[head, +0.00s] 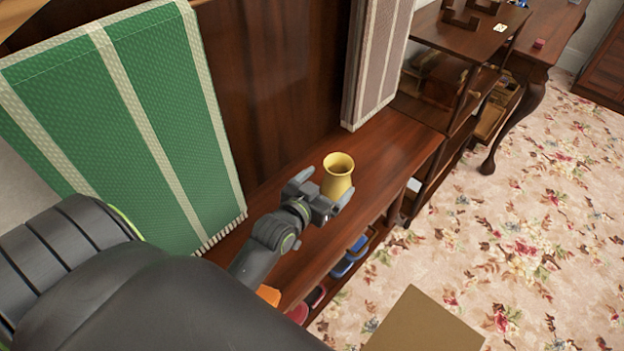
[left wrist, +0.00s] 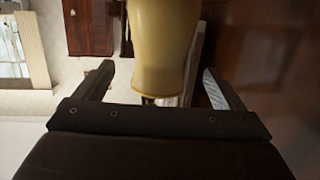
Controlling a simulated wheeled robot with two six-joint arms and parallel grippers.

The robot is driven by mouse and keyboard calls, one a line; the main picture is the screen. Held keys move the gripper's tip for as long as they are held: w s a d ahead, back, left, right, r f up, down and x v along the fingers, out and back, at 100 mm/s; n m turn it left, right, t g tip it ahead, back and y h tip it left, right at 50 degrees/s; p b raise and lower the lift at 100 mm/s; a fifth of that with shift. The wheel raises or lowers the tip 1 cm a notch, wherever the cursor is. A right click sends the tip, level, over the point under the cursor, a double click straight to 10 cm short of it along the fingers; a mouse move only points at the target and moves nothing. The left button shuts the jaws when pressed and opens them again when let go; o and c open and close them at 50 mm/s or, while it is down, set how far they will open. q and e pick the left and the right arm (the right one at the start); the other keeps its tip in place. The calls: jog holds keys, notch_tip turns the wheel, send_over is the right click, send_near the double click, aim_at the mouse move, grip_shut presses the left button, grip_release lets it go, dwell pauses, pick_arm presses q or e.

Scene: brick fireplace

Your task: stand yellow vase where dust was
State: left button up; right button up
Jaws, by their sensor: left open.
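The yellow vase (head: 338,176) stands upright on the wooden shelf top (head: 395,150), near the middle of the head view. My left gripper (head: 325,194) is at the vase, with its fingers open on either side of the vase's lower part. In the left wrist view the vase (left wrist: 163,45) fills the upper middle, between the two spread fingers of the gripper (left wrist: 158,92). Gaps show between the vase and both fingers there. No dust can be made out on the shelf top. My right gripper is not in view.
A green striped cloth (head: 150,110) hangs on the left, and a pale striped cloth (head: 378,65) hangs behind the vase. Coloured items (head: 350,257) sit on a lower shelf. A tan box-like surface (head: 425,322) is at the bottom. The shelf top right of the vase is clear.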

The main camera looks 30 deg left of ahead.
pick_arm(q)
jog(key=s+r, duration=0.1)
jog(key=s, duration=0.5)
jog(key=shift+s+r+b, duration=0.2)
jog(key=shift+s+b, duration=0.15)
jog(key=shift+b, duration=0.05)
jog(key=shift+f, duration=0.1)
